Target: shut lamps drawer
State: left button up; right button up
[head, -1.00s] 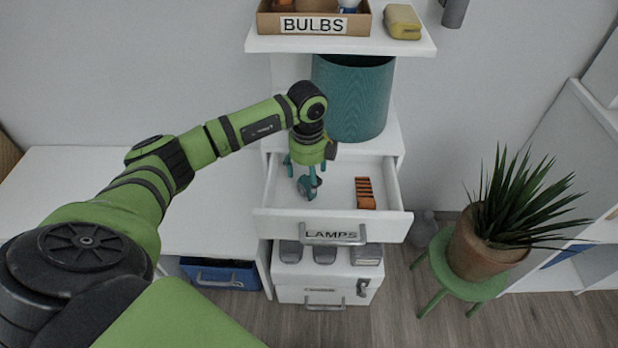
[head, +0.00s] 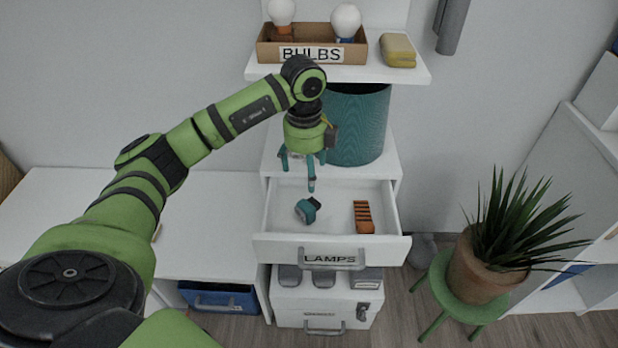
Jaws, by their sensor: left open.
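The lamps drawer (head: 280,248) stands pulled out, with a LAMPS label and a grey handle (head: 331,260) on its front. In it lie a small teal and dark object (head: 307,210) on the left and an orange slotted block (head: 363,217) on the right. My left gripper (head: 302,182) points down with its teal fingers spread, empty, above the back part of the drawer and apart from the teal object. My right gripper does not show.
A teal bin (head: 358,125) stands behind the drawer. Above is a shelf with a BULBS box (head: 270,52) and a yellow block (head: 397,50). A potted plant (head: 485,265) on a green stool is at right. A blue box (head: 220,297) sits below left.

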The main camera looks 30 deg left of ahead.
aim_at(332, 242)
jog(key=u, duration=0.85)
